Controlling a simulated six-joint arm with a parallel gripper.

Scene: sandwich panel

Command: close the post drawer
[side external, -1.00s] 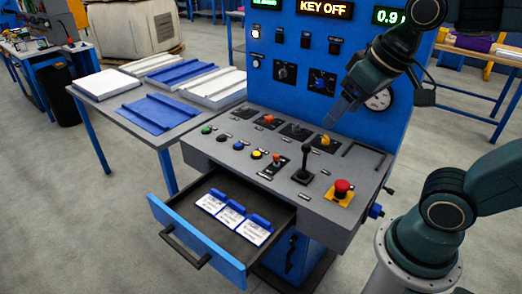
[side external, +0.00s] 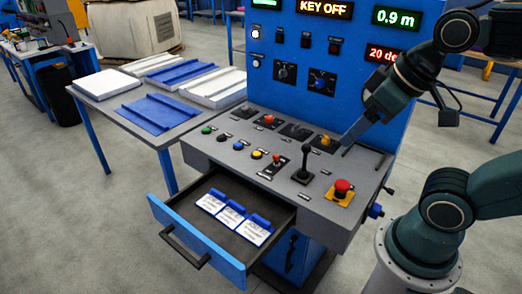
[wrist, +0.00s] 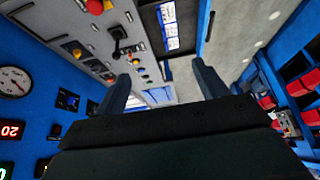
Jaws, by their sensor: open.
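The post drawer (side external: 196,243) stands pulled out from the front of the grey control desk, with a blue front panel and a dark bar handle (side external: 184,247). Several white cards with blue clips lie inside it. The open drawer also shows at the top of the wrist view (wrist: 200,30). My gripper (side external: 352,135) is above the right rear part of the desk, behind and to the right of the drawer, touching nothing that I can make out. In the wrist view its two fingers (wrist: 160,78) are spread apart with nothing between them.
The sloping desk top (side external: 225,143) carries buttons, a black joystick (side external: 306,160) and a red emergency button (side external: 342,187) below my gripper. A blue instrument panel (side external: 345,45) rises behind. A side table (side external: 180,137) with panels stands left. Floor in front of the drawer is clear.

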